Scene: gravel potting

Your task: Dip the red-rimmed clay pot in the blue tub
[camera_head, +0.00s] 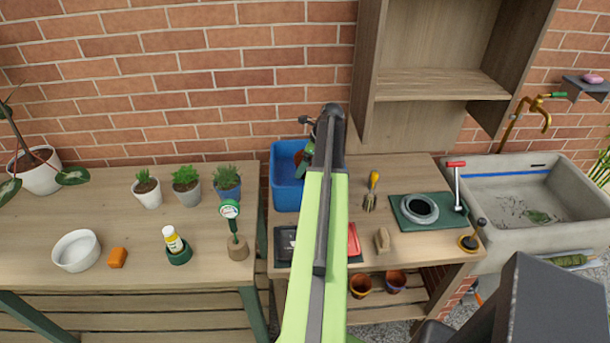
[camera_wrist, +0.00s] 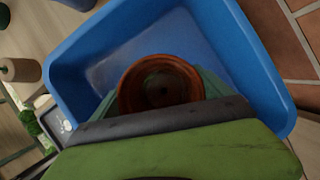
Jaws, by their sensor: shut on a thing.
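The blue tub (camera_head: 287,192) stands at the back left of the right-hand bench, and its walls also fill much of the wrist view (camera_wrist: 85,65). A clay pot (camera_wrist: 160,72) with a reddish-brown rim sits between the two teal fingers of my gripper (camera_wrist: 162,95), which are shut on it. The wrist view looks into the pot's round mouth, framed by the tub's walls. In the head view a small brown part of the pot (camera_head: 298,158) shows beside my gripper (camera_head: 304,164). My arm hides the rest. How deep the pot is in the tub is unclear.
Two clay pots (camera_head: 361,286) (camera_head: 396,281) stand on the lower shelf. A green mat (camera_head: 400,218) with a grey ring, a yellow-handled brush (camera_head: 372,190) and a stone sink (camera_head: 540,190) lie to the right. Potted plants (camera_head: 186,190) stand on the left bench.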

